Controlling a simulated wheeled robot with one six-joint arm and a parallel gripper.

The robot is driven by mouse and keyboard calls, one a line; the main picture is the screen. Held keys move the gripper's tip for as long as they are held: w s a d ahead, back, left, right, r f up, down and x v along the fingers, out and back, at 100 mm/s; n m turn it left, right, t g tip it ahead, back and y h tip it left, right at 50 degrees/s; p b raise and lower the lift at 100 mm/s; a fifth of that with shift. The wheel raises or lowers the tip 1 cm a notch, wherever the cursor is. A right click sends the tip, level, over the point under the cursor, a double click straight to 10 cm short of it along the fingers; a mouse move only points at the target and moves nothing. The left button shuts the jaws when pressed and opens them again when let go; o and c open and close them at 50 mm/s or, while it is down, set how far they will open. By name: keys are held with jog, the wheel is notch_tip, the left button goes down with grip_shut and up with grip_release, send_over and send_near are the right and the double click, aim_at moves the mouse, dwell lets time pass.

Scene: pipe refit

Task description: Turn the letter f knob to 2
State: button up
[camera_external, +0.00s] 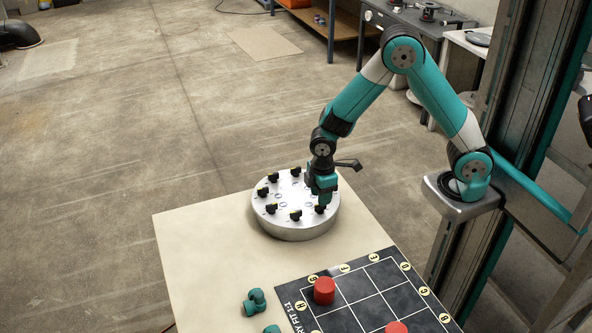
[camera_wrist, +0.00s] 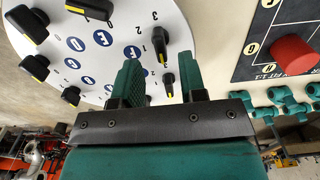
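A round pale panel (camera_external: 290,225) sits on the table and bears several black knobs with yellow pointer marks. In the wrist view the panel face (camera_wrist: 120,15) has blue circles with letters; one circle (camera_wrist: 102,37) seems to read F, but I cannot tell for sure which knob it belongs to. My gripper (camera_external: 323,203) points down over the panel's right front edge. In the wrist view its two teal fingers (camera_wrist: 160,80) are apart. A black knob (camera_wrist: 160,42) with a yellow pointer and a darker yellow-tipped part (camera_wrist: 168,85) show between and beyond them; contact is unclear.
Other knobs stand close by, one (camera_wrist: 90,8) at the wrist view's top and one (camera_wrist: 35,67) at its left. A dark grid board (camera_external: 380,285) with red cylinders (camera_external: 324,290) and teal pipe fittings (camera_external: 255,301) lie at the table's front. The table's left part is clear.

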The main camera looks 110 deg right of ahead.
jog(key=shift+f, duration=1.9)
grip_shut()
